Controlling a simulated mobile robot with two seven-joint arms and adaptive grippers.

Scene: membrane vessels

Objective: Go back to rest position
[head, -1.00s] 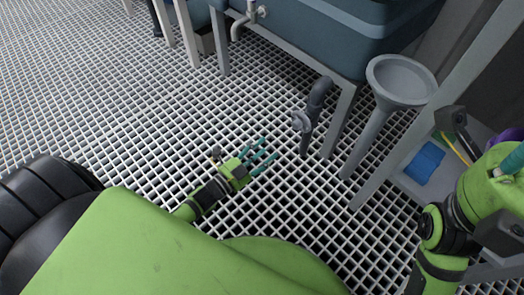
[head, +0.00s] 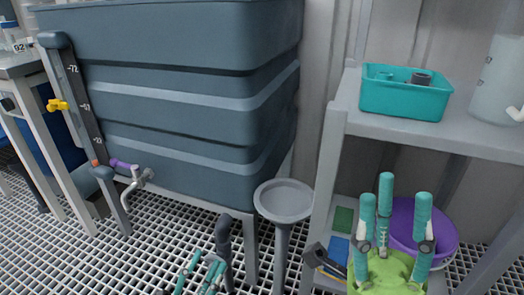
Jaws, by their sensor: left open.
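My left gripper (head: 204,272) shows only its teal fingers at the bottom edge, above the floor grating and left of a dark pipe. Its fingers are apart with nothing between them; its palm and arm are out of view. My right gripper (head: 392,215) is at the lower right, its teal fingers pointing up and spread, with a green palm below. It is in front of the lower shelf and overlaps a purple bowl (head: 440,226). I see nothing held in it.
A large blue-grey tank (head: 190,110) on a grey frame fills the left and middle. A funnel (head: 284,201) stands between it and the grey shelf (head: 420,135). A teal bin (head: 405,97) and a translucent container (head: 500,85) sit on the upper shelf. The floor grating (head: 150,265) is open at left.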

